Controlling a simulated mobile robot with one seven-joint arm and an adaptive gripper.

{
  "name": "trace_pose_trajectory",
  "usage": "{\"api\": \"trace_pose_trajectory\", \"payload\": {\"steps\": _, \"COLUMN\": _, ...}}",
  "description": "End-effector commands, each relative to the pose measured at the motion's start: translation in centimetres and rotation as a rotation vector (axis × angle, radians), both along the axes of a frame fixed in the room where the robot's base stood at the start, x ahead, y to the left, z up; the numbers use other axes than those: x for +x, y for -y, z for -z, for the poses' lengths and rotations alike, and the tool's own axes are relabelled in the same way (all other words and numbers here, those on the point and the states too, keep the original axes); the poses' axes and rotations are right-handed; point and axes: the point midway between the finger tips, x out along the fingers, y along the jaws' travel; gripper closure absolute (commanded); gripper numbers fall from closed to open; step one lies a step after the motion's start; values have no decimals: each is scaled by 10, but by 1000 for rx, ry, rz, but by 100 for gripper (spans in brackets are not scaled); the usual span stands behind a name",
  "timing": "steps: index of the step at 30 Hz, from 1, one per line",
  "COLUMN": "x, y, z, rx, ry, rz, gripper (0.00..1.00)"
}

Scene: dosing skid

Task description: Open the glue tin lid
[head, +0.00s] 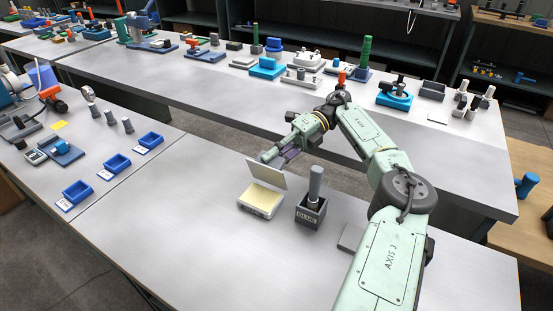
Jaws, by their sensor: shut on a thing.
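A low white tin (260,203) with a cream-coloured inside stands on the front bench. Its pale flat lid (267,174) stands up along the back edge, swung well open. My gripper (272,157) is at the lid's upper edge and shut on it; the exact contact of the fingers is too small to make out. To the right of the tin is a dark grey holder (311,212) with a label that seems to read GLUE. A grey cylinder (315,183) stands upright in it.
A flat grey piece (350,238) lies right of the holder, partly behind my arm. Several blue trays (117,164) stand on the left bench. The back bench (180,85) carries many fixtures. The front bench is clear before the tin.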

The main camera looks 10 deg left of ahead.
Motion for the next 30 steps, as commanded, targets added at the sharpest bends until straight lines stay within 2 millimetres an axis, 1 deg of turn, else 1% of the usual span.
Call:
{"api": "trace_pose_trajectory", "payload": {"steps": 6, "x": 3, "y": -1, "z": 1, "rx": 10, "ry": -39, "rz": 1, "gripper": 100}}
{"api": "trace_pose_trajectory", "payload": {"steps": 19, "x": 4, "y": -1, "z": 1, "rx": 14, "ry": -46, "rz": 1, "gripper": 100}}
{"api": "trace_pose_trajectory", "payload": {"steps": 20, "x": 4, "y": -1, "z": 1, "rx": 14, "ry": -46, "rz": 1, "gripper": 81}}
{"api": "trace_pose_trajectory", "payload": {"steps": 28, "x": 3, "y": -1, "z": 1, "rx": 14, "ry": -46, "rz": 1, "gripper": 63}}
{"api": "trace_pose_trajectory", "payload": {"steps": 30, "x": 4, "y": -1, "z": 1, "rx": 13, "ry": -46, "rz": 1, "gripper": 62}}
